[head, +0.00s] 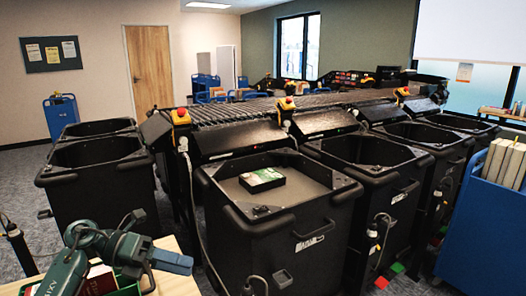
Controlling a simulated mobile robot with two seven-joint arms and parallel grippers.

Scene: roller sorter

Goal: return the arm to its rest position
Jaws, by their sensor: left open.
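My left arm, teal and dark grey, comes in at the lower left. Its gripper (178,262) hangs in the air over the wooden table edge, close to a green crate (126,291). Its blue fingers point right, toward the near black bin, with nothing seen between them; the gap is hard to make out from this angle. My right gripper is not in view.
More black bins line the roller sorter (240,110). A blue cart (488,225) with books is at the right edge. The wooden table (172,285) is below the gripper.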

